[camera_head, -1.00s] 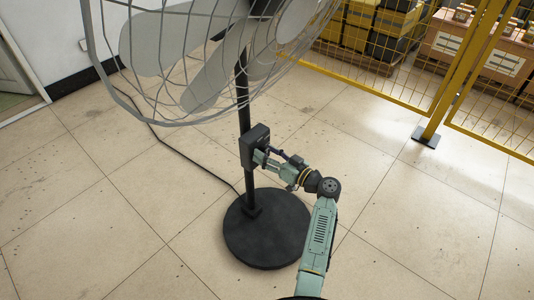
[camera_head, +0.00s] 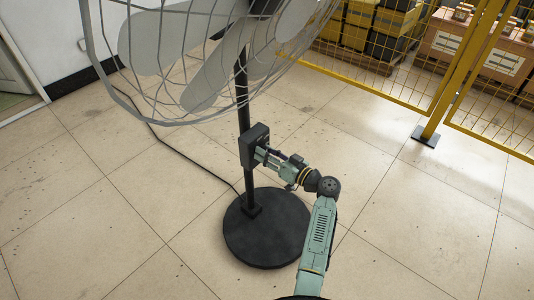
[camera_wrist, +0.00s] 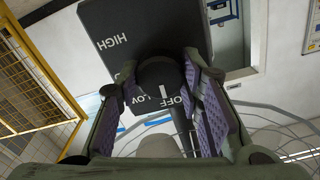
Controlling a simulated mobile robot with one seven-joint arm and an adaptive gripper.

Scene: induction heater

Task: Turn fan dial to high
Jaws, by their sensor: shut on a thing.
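The fan's black control box (camera_head: 255,146) sits on the pole above the round base; in the wrist view its face (camera_wrist: 150,30) shows HIGH at upper left, with LOW and OFF near the dial. The round black fan dial (camera_wrist: 160,73) is between the purple-padded fingers of my gripper (camera_wrist: 160,78). My gripper is shut on the dial; in the head view my gripper (camera_head: 264,155) reaches the box from the right.
The large wire fan cage (camera_head: 190,60) hangs above the box. The heavy round base (camera_head: 267,232) stands below my wrist. A cable (camera_head: 170,146) runs left across the floor. A yellow mesh fence (camera_head: 390,60) is at the back right. The surrounding tiled floor is mostly clear.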

